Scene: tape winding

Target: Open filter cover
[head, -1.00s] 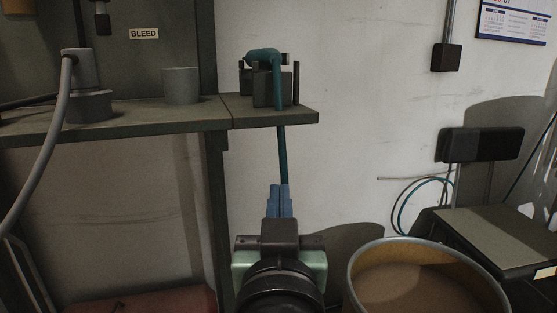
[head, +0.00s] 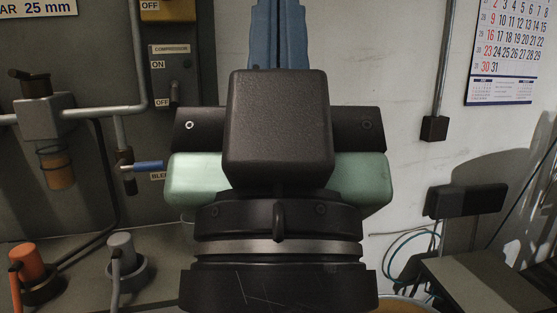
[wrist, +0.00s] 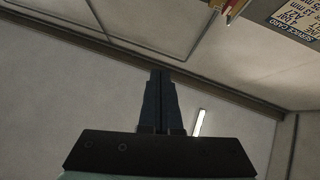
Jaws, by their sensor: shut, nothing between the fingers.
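My gripper (head: 279,8) rises in the middle of the head view, its blue fingers pointing up and cut by the top edge. In the wrist view my gripper (wrist: 161,74) has its fingers together with nothing between them. A grey fitting with a dark knob and an amber bowl (head: 57,165) sits on the pipe at the left of the head view. It looks like a filter, but I cannot tell whether any part of it is the filter cover. My gripper is well to its right, apart from it.
A grey panel (head: 95,60) with pipes, a blue-handled valve (head: 149,166) and a compressor switch (head: 174,92) fills the left. Orange (head: 28,262) and grey (head: 122,248) plugs stand below. A calendar (head: 508,50) hangs right. The wrist view shows a service card (wrist: 298,18) and ceiling.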

